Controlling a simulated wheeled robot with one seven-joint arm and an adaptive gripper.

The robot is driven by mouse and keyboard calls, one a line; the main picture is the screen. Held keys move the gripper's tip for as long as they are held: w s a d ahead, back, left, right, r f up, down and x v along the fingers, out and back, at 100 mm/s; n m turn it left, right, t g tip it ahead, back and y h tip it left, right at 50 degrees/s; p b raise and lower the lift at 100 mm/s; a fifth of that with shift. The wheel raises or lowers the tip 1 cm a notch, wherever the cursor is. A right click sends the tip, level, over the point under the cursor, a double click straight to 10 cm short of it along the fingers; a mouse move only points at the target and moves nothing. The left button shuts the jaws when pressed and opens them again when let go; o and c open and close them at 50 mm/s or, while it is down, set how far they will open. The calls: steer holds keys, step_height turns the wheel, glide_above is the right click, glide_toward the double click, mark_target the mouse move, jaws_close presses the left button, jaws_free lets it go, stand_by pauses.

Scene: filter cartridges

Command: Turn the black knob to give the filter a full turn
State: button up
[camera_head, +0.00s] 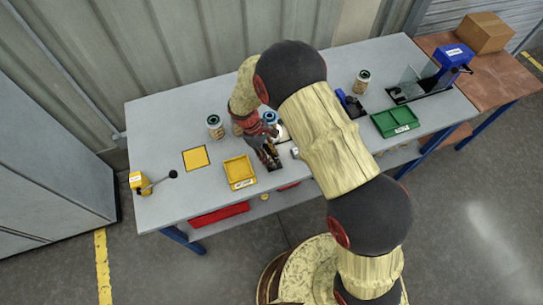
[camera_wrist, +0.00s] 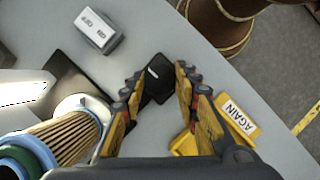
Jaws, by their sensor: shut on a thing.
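My gripper (camera_wrist: 158,78) has its two yellow-and-black fingers on either side of the black knob (camera_wrist: 157,88) and is shut on it. In the head view my gripper (camera_head: 272,163) points down at the front middle of the bench, and the knob is hard to make out there. The pleated filter (camera_wrist: 70,138), with a blue ring and green end, stands on a pale round base left of the fingers in the wrist view. Its blue-ringed top (camera_head: 270,117) shows just behind my gripper in the head view. The knob's lower part is partly hidden by the fingers.
A yellow tray (camera_head: 240,184) labelled AGAIN sits close left of my gripper in the head view. A small white box (camera_wrist: 97,31) is near the knob.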

steer(key=o, duration=1.1)
steer(key=shift+o, duration=0.2)
steer(key=v, duration=1.2)
steer(key=shift+w+a+f, duration=0.1)
